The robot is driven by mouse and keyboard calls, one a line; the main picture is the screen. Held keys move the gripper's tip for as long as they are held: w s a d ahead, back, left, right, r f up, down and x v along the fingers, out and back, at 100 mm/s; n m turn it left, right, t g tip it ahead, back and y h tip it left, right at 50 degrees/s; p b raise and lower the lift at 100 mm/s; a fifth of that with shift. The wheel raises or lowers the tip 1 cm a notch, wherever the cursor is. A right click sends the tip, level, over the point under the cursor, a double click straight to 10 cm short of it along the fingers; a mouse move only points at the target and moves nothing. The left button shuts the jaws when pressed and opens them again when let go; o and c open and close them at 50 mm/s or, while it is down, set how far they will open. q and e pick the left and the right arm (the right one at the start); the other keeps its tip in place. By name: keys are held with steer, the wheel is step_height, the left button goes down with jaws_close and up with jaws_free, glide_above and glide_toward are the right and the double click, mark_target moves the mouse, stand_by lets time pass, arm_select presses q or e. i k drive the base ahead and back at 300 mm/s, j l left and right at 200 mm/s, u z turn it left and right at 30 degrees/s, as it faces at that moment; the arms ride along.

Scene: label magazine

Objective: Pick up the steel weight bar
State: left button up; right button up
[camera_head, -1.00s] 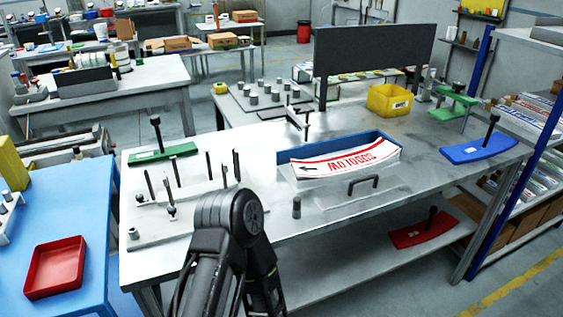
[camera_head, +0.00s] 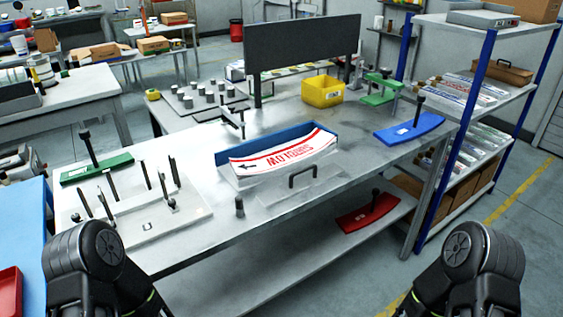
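A flat steel plate with a dark U-shaped handle, which looks like the steel weight bar (camera_head: 318,188), lies on the metal table in front of the label magazine (camera_head: 235,185). Its handle stands upright and nothing touches it. The magazine has a blue back wall and holds a curved stack of white labels (camera_head: 285,153) with red print. A black arm link of mine shows at the bottom left and another at the bottom right. Both are well short of the bar. Neither gripper's fingers are in view.
A small dark cylinder (camera_head: 239,206) stands left of the bar. A fixture with several upright pins (camera_head: 150,223) fills the table's left end. A yellow bin (camera_head: 322,91) and blue curved block (camera_head: 408,128) stand behind and right. A red curved block (camera_head: 368,214) is on the lower shelf.

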mark_target(291, 188)
steer(key=i+l, duration=0.1)
steer(key=l, duration=0.3)
steer(key=i+l, duration=0.1)
steer(key=l, duration=0.25)
steer(key=i+l, duration=0.15)
steer(key=l, duration=0.25)
steer(key=i+l, duration=0.1)
steer(key=l, duration=0.25)
steer(key=i+l, duration=0.1)
steer(key=l, duration=0.3)
steer(key=u, duration=1.8)
